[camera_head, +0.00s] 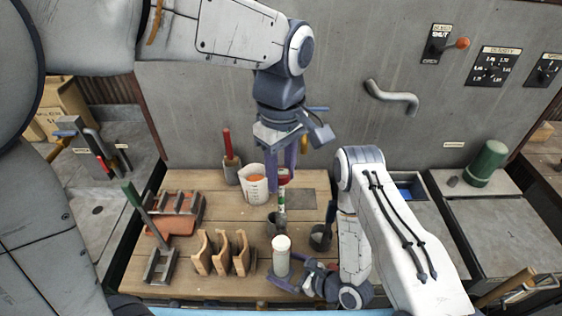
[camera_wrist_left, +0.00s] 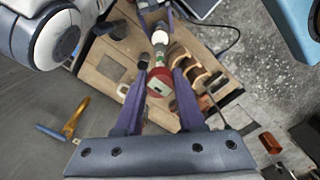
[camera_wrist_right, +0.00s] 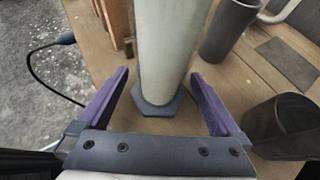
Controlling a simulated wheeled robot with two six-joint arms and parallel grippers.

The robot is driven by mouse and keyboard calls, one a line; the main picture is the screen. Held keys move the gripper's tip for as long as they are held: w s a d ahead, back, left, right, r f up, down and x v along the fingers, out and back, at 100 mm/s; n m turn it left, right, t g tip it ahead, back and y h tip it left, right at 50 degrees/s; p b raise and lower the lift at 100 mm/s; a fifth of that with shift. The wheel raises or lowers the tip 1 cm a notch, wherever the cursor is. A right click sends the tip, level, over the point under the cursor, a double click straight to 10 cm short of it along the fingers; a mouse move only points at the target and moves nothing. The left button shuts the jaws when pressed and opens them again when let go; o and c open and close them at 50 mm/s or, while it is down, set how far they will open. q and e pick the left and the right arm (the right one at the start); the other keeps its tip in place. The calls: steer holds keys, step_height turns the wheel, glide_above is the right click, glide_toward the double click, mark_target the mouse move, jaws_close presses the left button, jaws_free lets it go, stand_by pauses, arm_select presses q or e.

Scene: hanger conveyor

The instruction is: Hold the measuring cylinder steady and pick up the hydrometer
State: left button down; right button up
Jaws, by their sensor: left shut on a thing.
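The measuring cylinder (camera_head: 281,262) is pale and stands upright on a dark foot at the table's front. My right gripper (camera_head: 293,283) is low beside it. In the right wrist view the fingers (camera_wrist_right: 160,90) are apart on either side of the cylinder (camera_wrist_right: 165,45), with a gap at the left. My left gripper (camera_head: 287,178) points down and is shut on the hydrometer (camera_head: 282,200), which has red, white and green bands. The hydrometer hangs roughly upright, its lower end close to the cylinder's top in the picture. The left wrist view shows the hydrometer (camera_wrist_left: 160,82) between the purple fingers.
Wooden holders (camera_head: 240,252) stand left of the cylinder. A white beaker (camera_head: 255,186) stands behind. A dark cup (camera_head: 320,238) is to the right, and a dark mug (camera_wrist_right: 230,28) is behind the cylinder. A grey wall (camera_head: 340,145) rises behind the table.

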steer(key=shift+d, duration=0.1)
steer(key=v, duration=0.6)
steer(key=shift+s+d+r, duration=0.35)
steer(key=shift+s+d, duration=0.05)
steer(key=shift+s, duration=0.1)
